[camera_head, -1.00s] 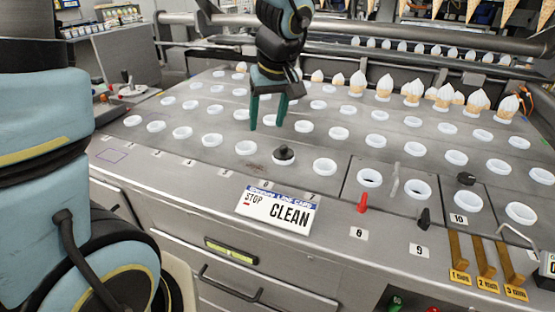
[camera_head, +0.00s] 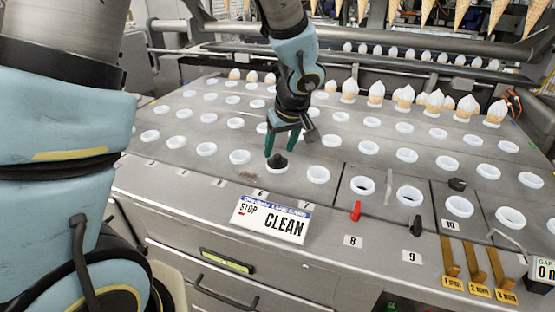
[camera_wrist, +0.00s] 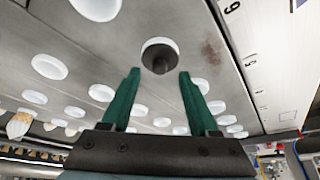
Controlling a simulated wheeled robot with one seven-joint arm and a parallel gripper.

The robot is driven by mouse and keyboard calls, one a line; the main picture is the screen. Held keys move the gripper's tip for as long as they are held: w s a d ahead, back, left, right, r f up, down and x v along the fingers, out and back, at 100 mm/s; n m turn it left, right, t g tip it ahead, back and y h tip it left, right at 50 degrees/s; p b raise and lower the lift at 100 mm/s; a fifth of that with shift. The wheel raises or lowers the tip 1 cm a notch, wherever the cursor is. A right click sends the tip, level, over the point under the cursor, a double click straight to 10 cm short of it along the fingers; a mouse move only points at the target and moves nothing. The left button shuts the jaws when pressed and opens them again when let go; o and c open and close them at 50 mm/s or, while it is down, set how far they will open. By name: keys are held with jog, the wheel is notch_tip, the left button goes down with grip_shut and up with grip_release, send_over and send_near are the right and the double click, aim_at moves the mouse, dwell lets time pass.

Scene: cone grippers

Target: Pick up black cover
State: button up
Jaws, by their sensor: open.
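The black cover (camera_head: 277,160) is a small dark knob-topped piece sitting in a white ring (camera_head: 277,170) in the front row of the grey panel. In the wrist view the black cover (camera_wrist: 160,62) shows ahead of and between the green fingertips. My gripper (camera_head: 282,148) has two green fingers, spread apart with nothing between them. It hangs just above and behind the cover in the head view. In the wrist view my gripper (camera_wrist: 160,73) is open and appears centred on the cover. Whether the fingertips touch it cannot be told.
Several white rings cover the panel (camera_head: 210,172). Cones with white tops (camera_head: 376,94) stand along the back. A STOP CLEAN sign (camera_head: 272,219) lies at the front edge. A red lever (camera_head: 356,210), a black lever (camera_head: 416,226) and a black knob (camera_head: 457,184) are to the right.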

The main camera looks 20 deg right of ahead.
aim_at(277, 161)
jog(key=shift+x, duration=1.3)
grip_shut()
